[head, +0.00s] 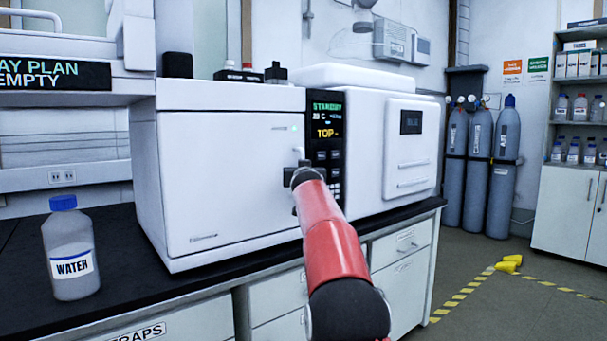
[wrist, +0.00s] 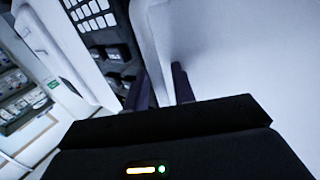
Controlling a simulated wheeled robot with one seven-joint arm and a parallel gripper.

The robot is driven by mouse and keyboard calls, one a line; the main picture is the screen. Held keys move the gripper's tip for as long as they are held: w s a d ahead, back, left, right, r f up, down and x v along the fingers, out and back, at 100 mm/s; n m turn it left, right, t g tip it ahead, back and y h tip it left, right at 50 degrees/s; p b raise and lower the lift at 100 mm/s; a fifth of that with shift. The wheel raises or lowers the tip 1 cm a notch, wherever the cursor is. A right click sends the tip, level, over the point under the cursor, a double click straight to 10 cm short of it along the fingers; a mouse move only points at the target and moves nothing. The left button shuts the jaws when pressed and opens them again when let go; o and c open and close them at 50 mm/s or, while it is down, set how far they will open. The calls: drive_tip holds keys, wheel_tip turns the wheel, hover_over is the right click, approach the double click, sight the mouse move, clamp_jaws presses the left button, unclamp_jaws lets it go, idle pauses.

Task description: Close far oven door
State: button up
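The white oven door (head: 225,185) is the broad front panel of the instrument on the bench. In the head view it looks flush or nearly flush with its housing; I cannot tell whether a small gap remains. A small white handle (head: 300,153) is at its right edge. My gripper (head: 297,174) is in front of that edge, just below the handle, partly hidden by my arm. In the wrist view the two dark fingers of my gripper (wrist: 164,90) are apart, close to the white door surface (wrist: 245,55). Nothing is clearly held; contact with the door is unclear.
A control panel (head: 326,135) reading STANDBY is right of the door. A water bottle (head: 72,250) stands on the black bench (head: 118,240) at left. Gas cylinders (head: 480,165) and a shelf cabinet (head: 575,215) are at back right.

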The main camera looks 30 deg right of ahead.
drive_tip(key=b+v, duration=0.3)
drive_tip(key=v, duration=0.4)
drive_tip(key=shift+s, duration=0.3)
drive_tip(key=s+a+f+n+g+y, duration=0.1)
drive_tip(key=s+a+f+g+y, duration=0.1)
drive_tip(key=s+a+f, duration=0.45)
drive_tip(key=s+a+f+n+g+y, duration=0.15)
drive_tip(key=s+a+f, duration=0.25)
drive_tip(key=s+a, duration=0.5)
drive_tip(key=s+a+f+n+g+y, duration=0.1)
drive_tip(key=s+a+f+g, duration=0.1)
drive_tip(key=s+a+f, duration=0.2)
drive_tip(key=s+a+f+n+g+y+p, duration=0.1)
drive_tip(key=s+a+f, duration=0.4)
drive_tip(key=s+f, duration=0.5)
drive_tip(key=s+a+f+n+g+y, duration=0.1)
drive_tip(key=s+a+f+g+y, duration=0.1)
drive_tip(key=s+a+f+g, duration=0.2)
drive_tip(key=s+a+f, duration=0.1)
drive_tip(key=s+f, duration=0.2)
drive_tip(key=s, duration=0.4)
drive_tip(key=shift+s+y, duration=0.2)
drive_tip(key=shift+y, duration=0.15)
